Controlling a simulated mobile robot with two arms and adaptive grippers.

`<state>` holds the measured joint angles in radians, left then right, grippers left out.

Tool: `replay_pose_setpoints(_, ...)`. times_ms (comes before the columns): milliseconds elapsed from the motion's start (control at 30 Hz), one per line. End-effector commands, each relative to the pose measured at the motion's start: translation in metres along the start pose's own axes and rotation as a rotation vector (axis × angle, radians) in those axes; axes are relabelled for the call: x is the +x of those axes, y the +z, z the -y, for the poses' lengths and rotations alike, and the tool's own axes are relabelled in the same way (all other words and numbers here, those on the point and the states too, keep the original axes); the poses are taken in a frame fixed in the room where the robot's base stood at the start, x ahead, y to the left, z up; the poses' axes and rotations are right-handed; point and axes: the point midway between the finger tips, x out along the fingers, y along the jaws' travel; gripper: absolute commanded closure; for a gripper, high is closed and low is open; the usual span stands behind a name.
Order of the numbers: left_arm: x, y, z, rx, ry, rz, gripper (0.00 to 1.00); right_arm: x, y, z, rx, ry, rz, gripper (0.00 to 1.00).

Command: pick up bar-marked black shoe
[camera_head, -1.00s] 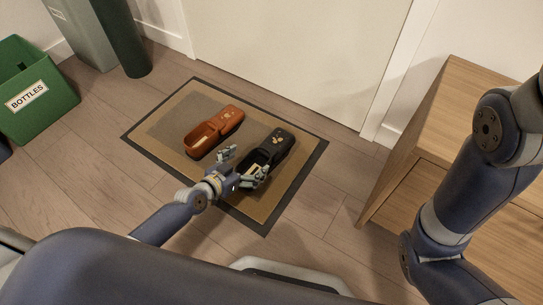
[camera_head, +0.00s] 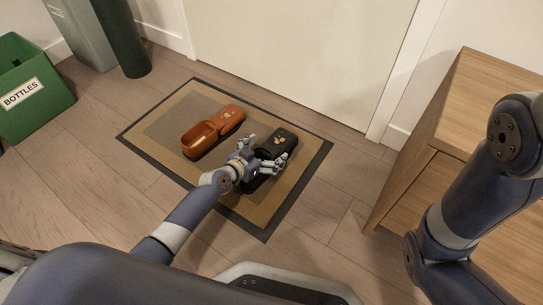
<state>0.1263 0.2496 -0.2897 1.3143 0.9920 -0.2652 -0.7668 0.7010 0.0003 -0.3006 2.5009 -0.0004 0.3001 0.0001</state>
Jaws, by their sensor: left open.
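The black shoe (camera_head: 279,143) lies on the mat, with a light mark on its toe part, whose shape is too small to tell for sure. My left gripper (camera_head: 263,153) is open, with its fingers over and beside the black shoe. The arm and gripper hide part of the shoe's near end. Whether the fingers touch the shoe I cannot tell. An orange-brown shoe (camera_head: 213,131) with a small light mark lies to its left on the same mat. My right arm shows at the right, but its gripper is out of view.
The mat (camera_head: 261,212) has a dark border and lies before a pale door (camera_head: 300,60). A wooden cabinet (camera_head: 480,95) stands at the right. A green bin labelled BOTTLES (camera_head: 40,115) and a dark green cylinder (camera_head: 122,40) stand at the left. Floor around the mat is clear.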

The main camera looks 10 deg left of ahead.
Motion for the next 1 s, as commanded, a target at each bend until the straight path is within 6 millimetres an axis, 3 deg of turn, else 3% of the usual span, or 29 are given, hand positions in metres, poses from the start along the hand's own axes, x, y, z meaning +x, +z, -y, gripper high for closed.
replay_pose_setpoints(200,0.0002,-0.0008,-0.0001,0.0,0.0,0.0,0.06,0.0005,0.0002,-0.0001,0.0,0.0,0.0,0.6)
replay_pose_setpoints(400,0.0,-0.0004,-0.0001,0.001,0.0,0.001,0.51,0.0004,0.0003,-0.0001,0.0,0.0,0.0,0.6)
replay_pose_setpoints(467,0.0,0.0,-0.0002,0.001,0.0,0.001,0.62,0.0003,0.0003,-0.0001,0.0,0.0,0.0,0.6)
replay_pose_setpoints(1000,-0.0041,-0.0088,-0.0001,0.003,0.0,0.002,0.62,0.0091,0.0039,-0.0021,0.0,0.0,0.002,0.6)
